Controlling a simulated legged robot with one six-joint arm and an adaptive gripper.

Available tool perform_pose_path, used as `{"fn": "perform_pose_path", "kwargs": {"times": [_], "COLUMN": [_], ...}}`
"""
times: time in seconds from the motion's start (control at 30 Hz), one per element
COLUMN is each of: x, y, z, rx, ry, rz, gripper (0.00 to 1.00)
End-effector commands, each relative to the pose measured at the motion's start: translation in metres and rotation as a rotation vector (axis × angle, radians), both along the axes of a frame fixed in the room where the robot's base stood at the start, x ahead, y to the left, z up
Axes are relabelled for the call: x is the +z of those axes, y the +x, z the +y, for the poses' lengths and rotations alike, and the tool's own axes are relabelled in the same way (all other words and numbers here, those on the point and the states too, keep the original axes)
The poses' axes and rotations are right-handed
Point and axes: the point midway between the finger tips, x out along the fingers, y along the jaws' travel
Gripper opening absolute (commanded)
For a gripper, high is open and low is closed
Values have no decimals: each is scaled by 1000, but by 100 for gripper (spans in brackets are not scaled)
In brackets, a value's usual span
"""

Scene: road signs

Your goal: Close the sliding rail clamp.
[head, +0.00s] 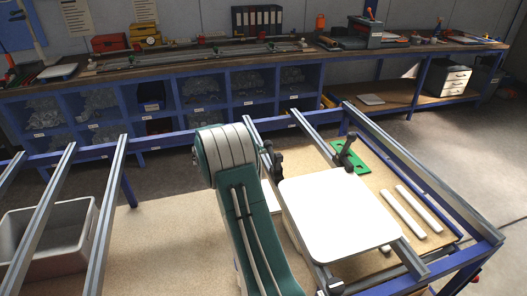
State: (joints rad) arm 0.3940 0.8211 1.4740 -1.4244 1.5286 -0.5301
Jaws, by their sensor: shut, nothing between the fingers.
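A white, round-cornered sign plate (338,218) lies across the grey metal rails of the blue-framed table. A black upright clamp-like part (345,152) stands behind the plate's far right corner, by a green piece. A second black upright part (270,160) stands at the plate's far left corner, close beside my teal and white arm. I cannot tell which is the sliding rail clamp, or whether either is closed. A dark fitting (333,286) shows at the plate's near edge. My gripper is not visible; only arm links show.
The green piece (364,160) and white bars (410,210) lie on the wooden board at right. Grey rails (398,157) cross the table. A grey bin (45,240) sits at left. A long workbench (200,62) with tools runs along the back; floor at right is clear.

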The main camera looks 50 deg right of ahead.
Motion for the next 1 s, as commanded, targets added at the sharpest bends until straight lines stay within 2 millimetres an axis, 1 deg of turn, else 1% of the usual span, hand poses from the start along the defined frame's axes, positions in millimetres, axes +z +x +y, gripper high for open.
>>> {"fn": "perform_pose_path", "kwargs": {"times": [0.27,0.47,0.67,1.0], "x": [6,13,27,55], "y": [0,-2,-5,-19], "z": [0,1,3,10], "rx": [1,1,1,0], "ry": [-25,-62,-132,-289], "rz": [-44,-110,-239,-524], "gripper": [0,0,0,0]}}
